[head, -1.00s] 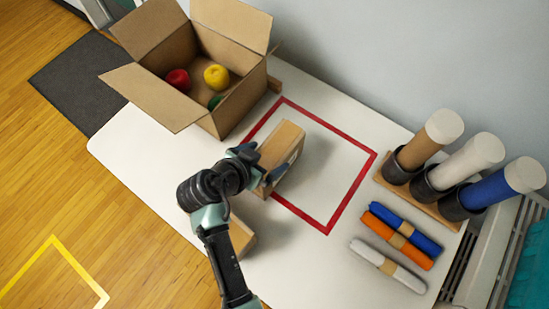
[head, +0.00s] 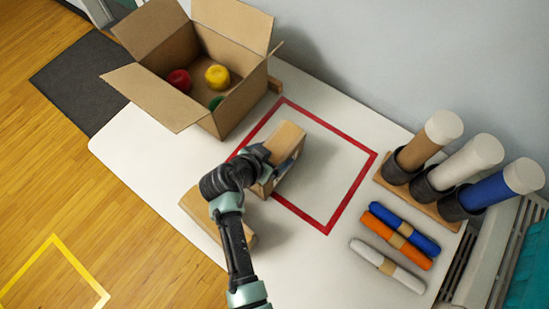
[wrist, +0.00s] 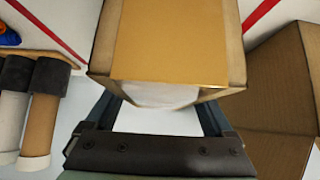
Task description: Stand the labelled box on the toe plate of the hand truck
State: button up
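A tan cardboard box (head: 284,138) stands inside the red taped square on the white table. The wrist view shows its tan top (wrist: 175,40) and a white patch (wrist: 165,93) on the side facing me, perhaps a label; no writing is readable. My gripper (head: 270,172) is at the box's near side. In the wrist view its fingers (wrist: 160,112) are spread wide, one towards each side of the box; their tips are hidden by it, and contact cannot be made out. I cannot make out a hand truck or toe plate in either view.
An open carton (head: 240,112) with red, yellow and green items stands behind left. A brown block or box (head: 197,208) lies partly under my arm. Rolls in holders (head: 430,140) and tied bundles (head: 405,235) are at right. Yellow tape (head: 75,262) marks the floor.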

jog(key=shift+r, duration=0.1)
jog(key=c, duration=1.1)
